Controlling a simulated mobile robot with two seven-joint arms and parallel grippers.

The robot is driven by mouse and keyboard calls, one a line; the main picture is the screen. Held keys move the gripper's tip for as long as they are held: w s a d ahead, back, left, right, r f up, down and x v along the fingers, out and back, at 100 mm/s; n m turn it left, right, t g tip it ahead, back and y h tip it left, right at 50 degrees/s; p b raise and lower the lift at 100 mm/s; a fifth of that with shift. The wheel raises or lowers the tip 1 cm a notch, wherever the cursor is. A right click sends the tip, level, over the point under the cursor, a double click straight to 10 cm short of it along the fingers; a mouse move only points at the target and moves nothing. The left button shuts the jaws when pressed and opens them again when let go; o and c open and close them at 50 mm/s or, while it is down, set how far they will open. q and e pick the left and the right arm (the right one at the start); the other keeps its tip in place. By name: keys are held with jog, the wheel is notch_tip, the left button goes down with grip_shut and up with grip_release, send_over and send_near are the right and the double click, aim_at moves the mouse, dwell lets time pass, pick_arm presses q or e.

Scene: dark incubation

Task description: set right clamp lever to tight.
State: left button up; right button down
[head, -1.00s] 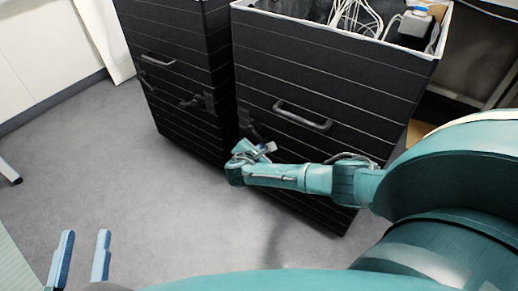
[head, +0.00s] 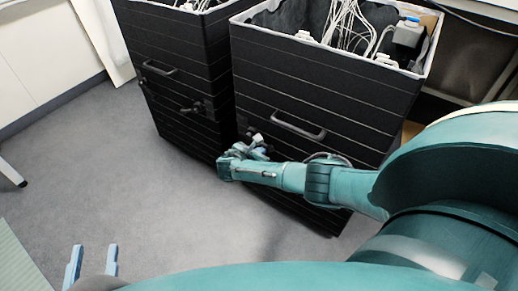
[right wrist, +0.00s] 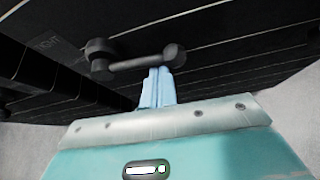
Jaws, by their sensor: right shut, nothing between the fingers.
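The right clamp lever (right wrist: 138,62) is a dark bar with a rounded knob at each end, on the dark ribbed face of the right crate (head: 330,95). It lies nearly level in the right wrist view. Partly visible lettering ending in "IGHT" is on the panel at its upper left. My right gripper (right wrist: 163,72) is shut and empty, its pale blue fingertips just below the bar near its right end; whether they touch it I cannot tell. In the head view my right gripper (head: 258,150) is low at the crate's left front edge. My left gripper (head: 92,250) is open and empty over the floor.
A second black crate (head: 180,60) stands close on the left, with a similar dark lever (head: 191,108). White cables (head: 350,25) fill the right crate's open top. A bar handle (head: 298,126) sticks out above my right forearm.

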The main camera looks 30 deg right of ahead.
notch_tip(320, 180, up, 3)
jog(key=shift+f+n+g+h+p, duration=0.2)
jog(key=shift+n+g+h+p, duration=0.3)
jog(key=shift+n+g, duration=0.65)
pick_arm(q)
jog(key=shift+w+a+f+n+g+y+p, duration=0.15)
jog(key=shift+a+f+n+g+y+p, duration=0.25)
jog(key=shift+a+n+g+y, duration=0.4)
pick_arm(e)
jog(key=shift+w+r, duration=0.15)
jog(key=shift+r, duration=0.5)
pick_arm(q)
jog(key=shift+d+r, duration=0.1)
jog(key=shift+d, duration=0.15)
